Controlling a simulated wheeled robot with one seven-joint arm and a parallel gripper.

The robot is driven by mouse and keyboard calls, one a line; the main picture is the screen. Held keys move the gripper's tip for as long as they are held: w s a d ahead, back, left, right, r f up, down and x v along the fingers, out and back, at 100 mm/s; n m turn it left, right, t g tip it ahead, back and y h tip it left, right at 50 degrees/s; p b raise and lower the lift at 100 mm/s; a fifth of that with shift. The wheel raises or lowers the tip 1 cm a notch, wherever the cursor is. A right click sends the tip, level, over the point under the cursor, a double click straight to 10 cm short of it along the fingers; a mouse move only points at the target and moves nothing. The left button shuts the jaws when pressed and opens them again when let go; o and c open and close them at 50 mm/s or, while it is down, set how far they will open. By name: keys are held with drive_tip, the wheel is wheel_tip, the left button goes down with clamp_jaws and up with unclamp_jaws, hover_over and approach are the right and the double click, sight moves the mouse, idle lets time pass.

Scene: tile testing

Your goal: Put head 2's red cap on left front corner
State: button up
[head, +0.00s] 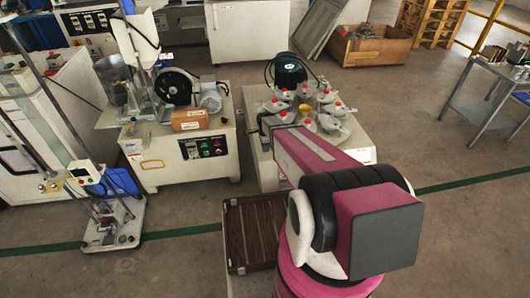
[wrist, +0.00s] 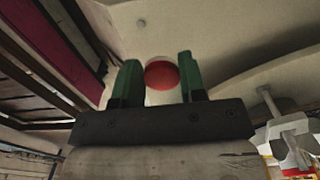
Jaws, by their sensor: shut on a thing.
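The tile testing machine (head: 352,153) stands at the centre in the head view. Several grey heads with red caps (head: 338,103) form a ring on its top. I cannot tell which is head 2. In the wrist view my gripper (wrist: 160,72) is shut on a red cap (wrist: 161,75), between its two green fingers. A pale surface (wrist: 145,45) lies behind the cap; I cannot tell whether the cap touches it. In the head view my arm hides the gripper and part of the machine's front left.
A brown slatted top (head: 252,232) is at the machine's near left. Another machine with a cardboard box (head: 190,120) stands to the left. In the wrist view a grey metal fixture (wrist: 290,135) is close at the right. Open floor (head: 460,235) lies to the right.

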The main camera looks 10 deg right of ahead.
sight(265, 155)
drive_tip(key=shift+f, duration=2.05)
drive_tip(key=shift+f, duration=0.15)
drive_tip(key=o, duration=0.9)
